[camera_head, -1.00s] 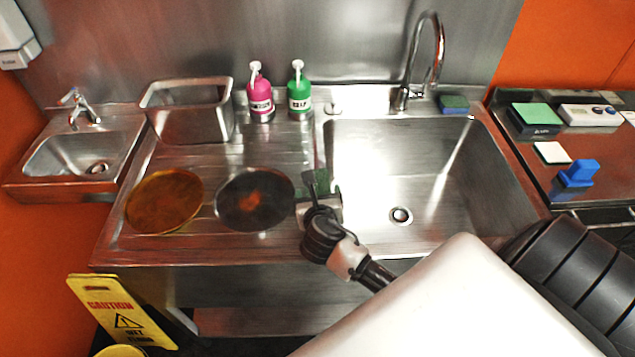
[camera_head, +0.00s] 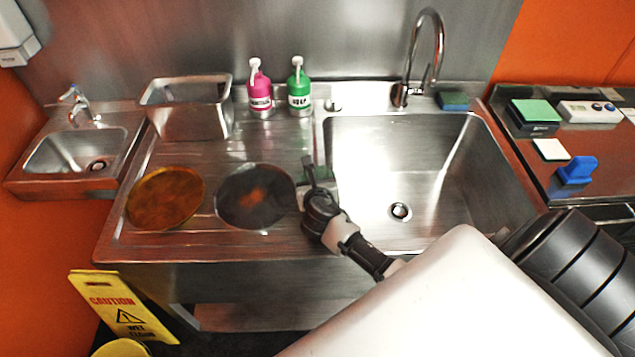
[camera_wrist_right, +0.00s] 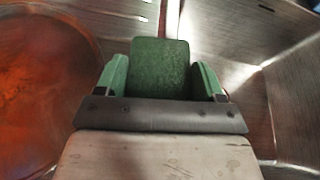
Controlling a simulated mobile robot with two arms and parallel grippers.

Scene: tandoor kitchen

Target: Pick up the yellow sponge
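A sponge (camera_wrist_right: 160,66) with a dark green face toward the camera lies between the fingers of my right gripper in the right wrist view. Its yellow part is hidden. A bit of its green also shows at the sink's left edge in the head view (camera_head: 322,176). My right gripper (camera_wrist_right: 161,78) has its fingers spread wide, one along each side of the sponge, very near it; any contact is hard to make out. It also shows in the head view (camera_head: 312,182), over the drainboard's right edge. My left gripper is not in view.
A dark pan (camera_head: 255,197) and an amber plate (camera_head: 165,198) lie left of the gripper. The sink basin (camera_head: 440,190) to the right is empty. Soap bottles (camera_head: 299,90) and a metal bin (camera_head: 188,118) stand behind. Another green-topped sponge (camera_head: 453,101) lies by the faucet.

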